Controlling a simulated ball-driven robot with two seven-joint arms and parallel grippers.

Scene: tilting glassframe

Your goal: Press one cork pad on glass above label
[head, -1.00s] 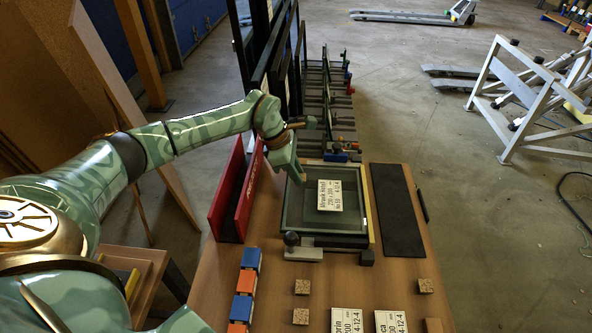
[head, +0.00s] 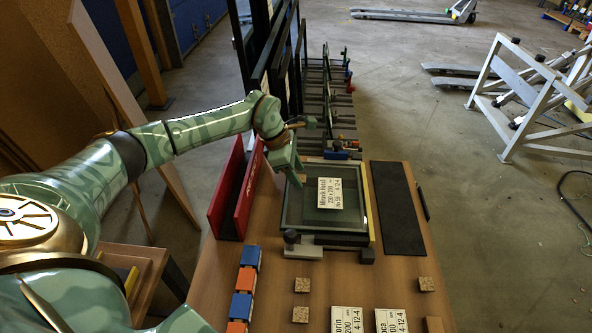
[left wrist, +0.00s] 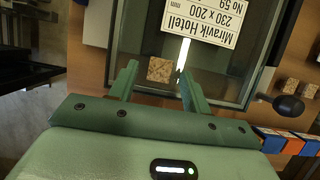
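A framed glass pane (head: 355,222) lies on the bench with a white label (head: 330,193) on it; the label also shows in the left wrist view (left wrist: 200,22). My left gripper (head: 299,184) is over the pane's left part, beside the label's "Miravik Hotell" edge. In the left wrist view my left gripper (left wrist: 158,76) is open, its fingers apart. A square cork pad (left wrist: 160,70) shows between them, with clear gaps on both sides, over the glass area. I cannot tell the fingertips' height above the glass. In the head view this pad is hidden. My right gripper is out of view.
Loose cork pads (head: 302,285) and more labels (head: 347,320) lie at the bench front. Blue and orange blocks (head: 244,281) line its left. A red rack (head: 228,195) stands left of the pane. A dark knob (head: 291,237) rises at the pane's near corner. A black mat (head: 397,208) lies right.

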